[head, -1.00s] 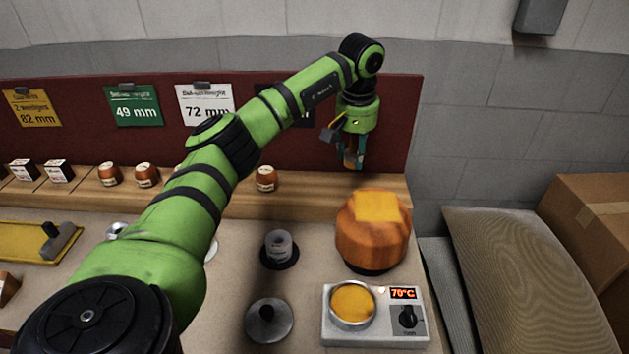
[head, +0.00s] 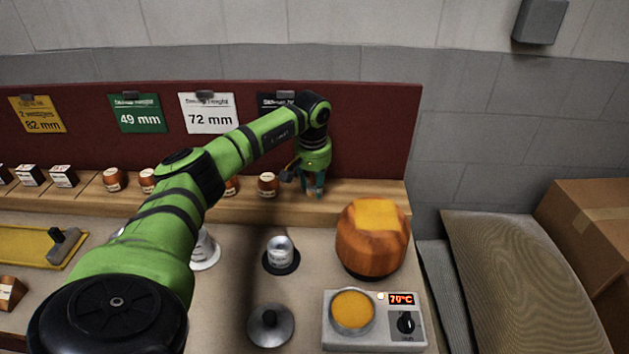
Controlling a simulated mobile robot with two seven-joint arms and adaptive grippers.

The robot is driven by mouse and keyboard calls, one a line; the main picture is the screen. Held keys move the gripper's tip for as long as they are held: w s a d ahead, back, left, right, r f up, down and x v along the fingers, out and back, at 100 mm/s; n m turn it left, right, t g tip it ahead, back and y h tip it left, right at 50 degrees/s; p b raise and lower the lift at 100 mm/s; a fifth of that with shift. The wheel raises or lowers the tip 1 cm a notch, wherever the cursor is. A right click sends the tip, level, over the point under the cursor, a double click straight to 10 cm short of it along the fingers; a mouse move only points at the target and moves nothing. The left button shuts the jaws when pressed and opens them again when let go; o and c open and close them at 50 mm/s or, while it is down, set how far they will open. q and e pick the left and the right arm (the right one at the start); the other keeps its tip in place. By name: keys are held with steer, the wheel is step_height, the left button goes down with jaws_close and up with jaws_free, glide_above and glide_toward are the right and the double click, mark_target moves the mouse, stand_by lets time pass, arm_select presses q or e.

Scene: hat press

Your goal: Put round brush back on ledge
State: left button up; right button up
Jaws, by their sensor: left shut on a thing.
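My left gripper (head: 312,188) is at the wooden ledge (head: 364,194), near its right end and just right of a small round wooden piece. It points down and is shut on a small brownish thing between its fingers, which I take to be the round brush (head: 314,184). The fingers hide most of it. I cannot tell whether it touches the ledge. My right gripper is not in view.
A large wooden hat block (head: 370,240) stands in front of the ledge, right of my gripper. A heater showing 70°C (head: 405,324), a metal disc (head: 270,326) and a small spool (head: 281,254) are nearer. A small round wooden piece (head: 268,184) sits close left of the gripper.

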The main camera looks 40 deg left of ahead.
mark_target(314, 188)
arm_select(q)
steer(key=o, duration=1.3)
steer(key=shift+f, duration=0.1)
steer(key=shift+c, duration=0.2)
steer(key=shift+d+r, duration=0.1)
steer(key=shift+r, duration=0.3)
step_height(314, 188, up, 11)
steer(key=s+b, duration=0.1)
steer(key=shift+d+r+b, duration=0.2)
steer(key=shift+d+b, duration=0.1)
steer(key=shift+d, duration=0.05)
steer(key=shift+s, duration=0.1)
